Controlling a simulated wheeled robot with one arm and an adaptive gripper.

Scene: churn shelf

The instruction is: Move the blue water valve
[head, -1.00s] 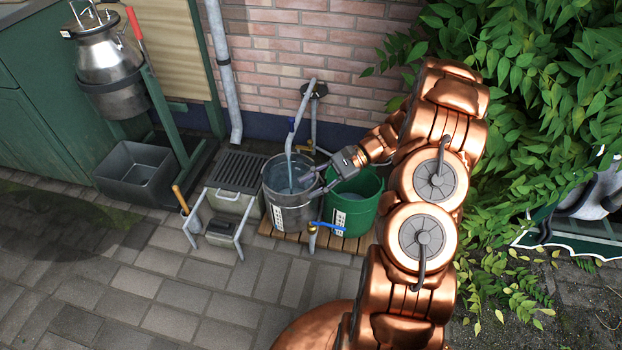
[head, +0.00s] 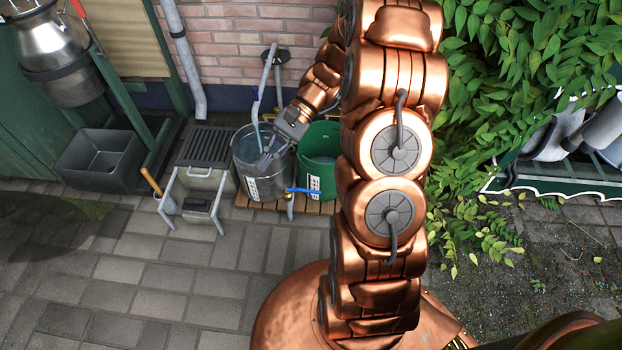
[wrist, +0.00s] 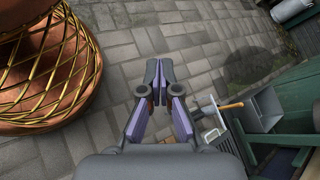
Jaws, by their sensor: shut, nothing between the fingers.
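A blue valve lever (head: 303,191) on a brass tap shows in the head view, low at the front right of a steel bucket (head: 262,183). A second, small blue part (head: 255,107) sits on the pipe by the wall. My gripper (head: 264,163) points down over the bucket's mouth, behind and left of the lever and apart from it in the picture. Its height above the water is hard to tell. In the wrist view my gripper (wrist: 152,75) shows its purple-sided fingers with the tips together and nothing between them. The lever cannot be made out in the wrist view.
A green bucket (head: 317,172) stands right of the steel one on a wooden pallet (head: 262,203). A small metal stand (head: 190,200) and a grey basin (head: 98,165) are to the left. Leaves (head: 500,110) crowd the right. Paving in front is clear.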

